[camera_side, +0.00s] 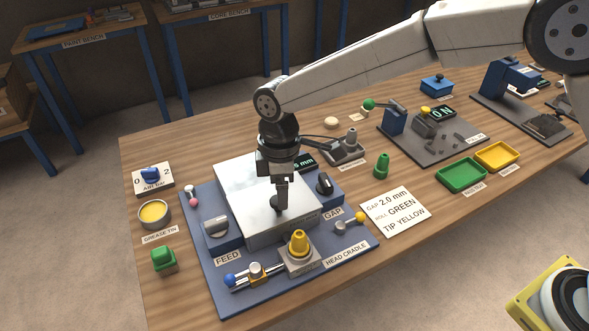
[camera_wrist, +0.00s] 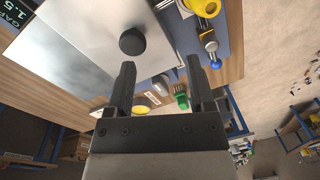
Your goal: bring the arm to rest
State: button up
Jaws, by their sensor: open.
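My gripper (camera_side: 282,203) hangs pointing down over the metal-topped box of the mixer (camera_side: 255,189) on the blue base plate. In the wrist view its two fingers (camera_wrist: 160,92) are apart with nothing between them. A dark round knob (camera_wrist: 132,41) on the metal top shows just beyond the fingertips. In the side view the fingers overlap the knob's place, so I cannot tell the exact gap. The arm reaches in from the upper right.
On the blue plate stand the yellow cone head (camera_side: 299,243) in its cradle, the feed knob (camera_side: 214,225) and the gap knob (camera_side: 324,184). A grease tin (camera_side: 154,213) and a green block (camera_side: 164,260) lie left. A note card (camera_side: 398,214), green tray (camera_side: 462,176) and yellow tray (camera_side: 497,156) lie right.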

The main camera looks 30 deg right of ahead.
jog(key=s+d+m+t, duration=0.1)
jog(key=s+d+m, duration=0.3)
jog(key=d, duration=0.5)
jog(key=s+d+m+t, duration=0.1)
jog(key=s+d+m, duration=0.4)
jog(key=d, duration=0.5)
jog(key=s+d+m+t, duration=0.1)
jog(key=s+d+m, duration=0.4)
jog(key=d, duration=0.5)
jog(key=shift+s, duration=0.25)
